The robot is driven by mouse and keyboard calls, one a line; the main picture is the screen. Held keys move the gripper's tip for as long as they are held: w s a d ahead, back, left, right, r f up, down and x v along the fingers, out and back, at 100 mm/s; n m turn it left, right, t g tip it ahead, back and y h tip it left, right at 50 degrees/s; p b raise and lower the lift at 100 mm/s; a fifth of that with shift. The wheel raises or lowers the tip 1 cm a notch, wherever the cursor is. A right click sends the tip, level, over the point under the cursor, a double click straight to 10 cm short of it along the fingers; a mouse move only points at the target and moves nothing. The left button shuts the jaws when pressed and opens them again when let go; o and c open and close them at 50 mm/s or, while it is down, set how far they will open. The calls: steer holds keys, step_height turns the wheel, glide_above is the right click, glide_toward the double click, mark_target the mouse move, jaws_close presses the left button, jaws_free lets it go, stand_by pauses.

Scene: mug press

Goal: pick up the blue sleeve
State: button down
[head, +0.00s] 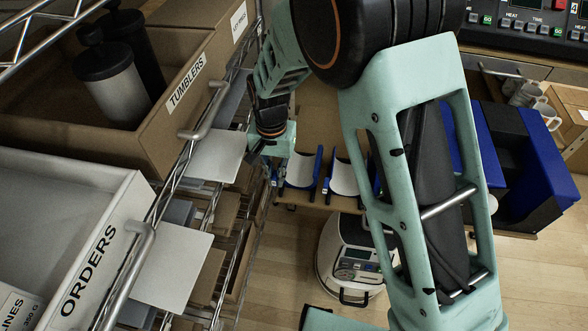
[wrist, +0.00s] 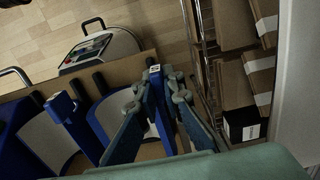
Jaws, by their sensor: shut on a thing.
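The blue sleeve (wrist: 160,110) is a curved blue piece with a pale inner face; its upright blue edge stands between my fingers in the wrist view. My gripper (wrist: 163,98) is shut on that edge. In the head view my gripper (head: 272,150) is at the left end of a wooden shelf, beside a blue-and-white sleeve (head: 302,170). A second similar sleeve (head: 342,176) stands to its right, partly behind my arm. The lower part of the held sleeve is hidden by my fingers, and I cannot tell whether it is clear of the shelf.
A wire rack with a TUMBLERS box (head: 170,110) and an ORDERS bin (head: 110,225) stands close on the left. A white machine (head: 352,262) sits on the floor below the shelf. Dark and blue boxes (head: 520,160) stand at the right. Open floor lies beyond.

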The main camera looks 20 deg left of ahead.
mark_target(275, 172)
steer(key=shift+r, duration=0.1)
steer(key=shift+r, duration=0.45)
step_height(275, 172, up, 2)
steer(key=shift+w+r, duration=0.1)
steer(key=shift+r, duration=0.05)
steer(key=s+d+r+p, duration=0.1)
steer(key=s+d+r, duration=0.7)
steer(key=s, duration=0.3)
steer(key=shift+d+r, duration=0.3)
steer(key=shift+r, duration=0.55)
